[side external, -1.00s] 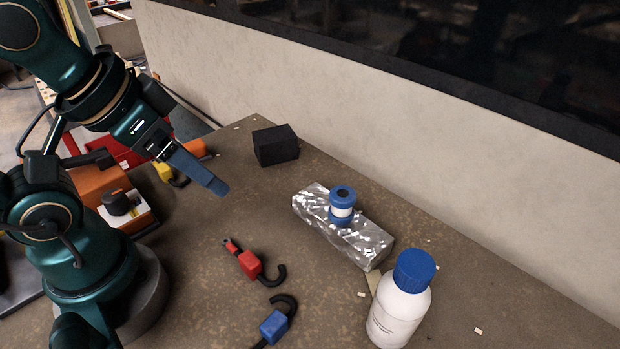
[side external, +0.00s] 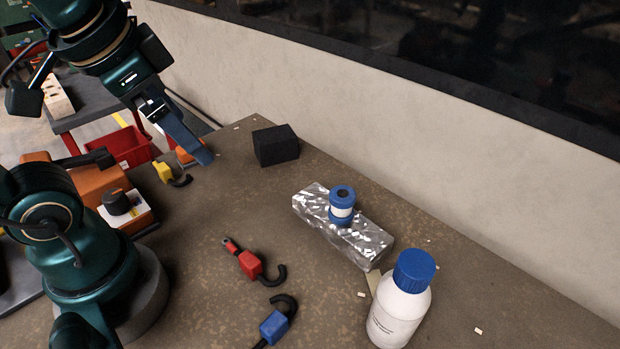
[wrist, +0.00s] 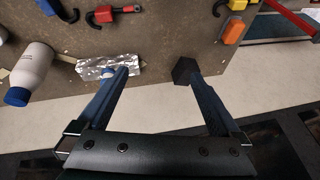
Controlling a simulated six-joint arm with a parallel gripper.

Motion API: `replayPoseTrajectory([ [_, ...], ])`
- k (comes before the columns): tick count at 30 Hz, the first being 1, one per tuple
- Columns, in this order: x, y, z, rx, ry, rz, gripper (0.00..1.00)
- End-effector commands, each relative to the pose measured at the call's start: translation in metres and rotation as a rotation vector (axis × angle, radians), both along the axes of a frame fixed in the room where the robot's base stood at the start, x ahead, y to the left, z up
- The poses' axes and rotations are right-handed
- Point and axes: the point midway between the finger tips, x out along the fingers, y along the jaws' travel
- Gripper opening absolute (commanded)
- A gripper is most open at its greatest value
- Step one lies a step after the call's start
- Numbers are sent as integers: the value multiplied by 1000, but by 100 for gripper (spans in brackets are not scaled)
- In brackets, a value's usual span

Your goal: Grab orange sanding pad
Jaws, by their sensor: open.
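The orange sanding pad (wrist: 233,31) lies near the table edge in the wrist view, up and right of my fingers, beside the yellow hook. In the side view it is a small orange patch (side external: 186,155) mostly hidden behind my gripper. My gripper (side external: 207,158) hangs over the far left part of the table with its fingers pointing down. In the wrist view my gripper (wrist: 157,74) has its fingers spread wide with nothing between them. I see no contact with the pad.
A black block (side external: 275,146) sits right of my gripper. A foil-wrapped block (side external: 370,243) carries a blue and white roll (side external: 342,203). A white bottle (side external: 398,308) stands at the front right. Red (side external: 249,264), blue (side external: 273,327) and yellow (side external: 164,172) hooks lie about.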

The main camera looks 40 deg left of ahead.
Motion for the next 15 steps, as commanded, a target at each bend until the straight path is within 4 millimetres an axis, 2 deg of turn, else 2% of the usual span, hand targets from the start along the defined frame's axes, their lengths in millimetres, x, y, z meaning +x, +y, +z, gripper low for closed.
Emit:
replayPoseTrajectory([
  [7,18,78,-13,458,288,-288,100],
  [12,36,138,-10,785,585,-565,100],
  [15,46,163,-6,917,737,-699,100],
])
